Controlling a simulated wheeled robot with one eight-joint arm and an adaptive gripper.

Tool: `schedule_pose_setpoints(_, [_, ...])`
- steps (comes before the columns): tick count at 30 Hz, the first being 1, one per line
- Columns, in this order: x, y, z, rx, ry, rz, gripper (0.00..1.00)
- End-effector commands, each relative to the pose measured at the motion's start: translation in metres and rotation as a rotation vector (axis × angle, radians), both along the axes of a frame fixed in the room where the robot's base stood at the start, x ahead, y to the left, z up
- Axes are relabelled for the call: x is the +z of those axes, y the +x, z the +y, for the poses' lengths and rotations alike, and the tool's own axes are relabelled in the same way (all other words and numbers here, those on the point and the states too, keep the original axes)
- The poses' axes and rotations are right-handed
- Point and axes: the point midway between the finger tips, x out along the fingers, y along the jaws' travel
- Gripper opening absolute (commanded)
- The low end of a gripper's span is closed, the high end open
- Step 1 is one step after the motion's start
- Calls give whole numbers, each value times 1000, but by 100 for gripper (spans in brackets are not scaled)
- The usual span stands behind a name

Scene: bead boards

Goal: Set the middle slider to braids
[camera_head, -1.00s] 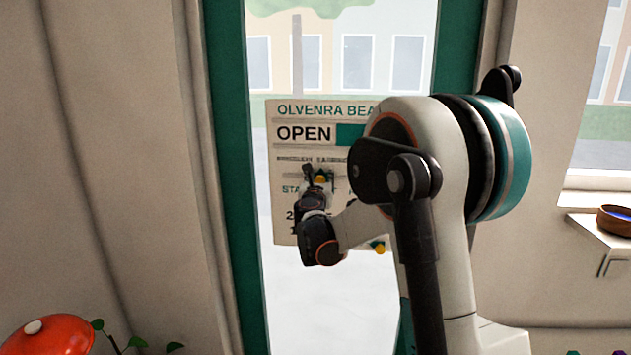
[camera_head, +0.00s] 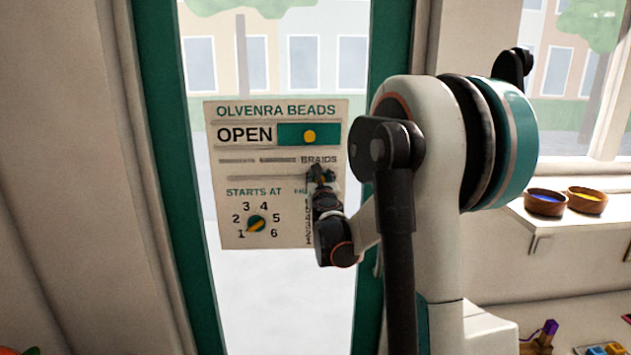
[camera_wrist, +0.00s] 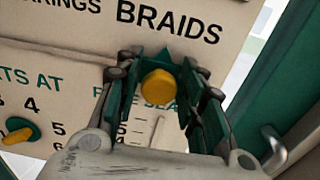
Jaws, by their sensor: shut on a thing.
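The bead board (camera_head: 215,180) hangs on the glass door, with the printed word BRAIDS (camera_head: 319,160) at the right of its middle row. The middle slider (camera_wrist: 158,87) has a yellow knob on a green pointer plate and sits at the right part of its slot. In the wrist view its pointer aims up at BRAIDS (camera_wrist: 168,22), near the middle of the word. My gripper (camera_head: 321,182) is shut on the middle slider; its fingers stand on both sides of the knob in the wrist view (camera_wrist: 160,95). In the head view my gripper partly hides the slider.
Above is the OPEN cover (camera_head: 290,134) with a yellow knob. Below left is the STARTS AT dial (camera_head: 257,224), pointing near 1. A vertical scale right of the dial is partly hidden by my arm. Two bowls (camera_head: 545,203) stand on a shelf at right.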

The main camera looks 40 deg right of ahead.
Motion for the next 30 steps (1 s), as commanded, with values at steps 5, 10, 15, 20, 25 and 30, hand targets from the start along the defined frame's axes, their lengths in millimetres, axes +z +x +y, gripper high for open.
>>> schedule_pose_setpoints(5, [0, -2, -2, -6, -2, 1, 0])
schedule_pose_setpoints(10, [0, -2, -2, -6, -1, 1, 47])
schedule_pose_setpoints(15, [0, -1, -2, -5, -1, 1, 47])
schedule_pose_setpoints(20, [0, -1, -1, -4, -1, 1, 47])
schedule_pose_setpoints(25, [0, -12, 6, -4, -1, 1, 47])
schedule_pose_setpoints(30, [0, -38, 24, -3, -1, 1, 47])
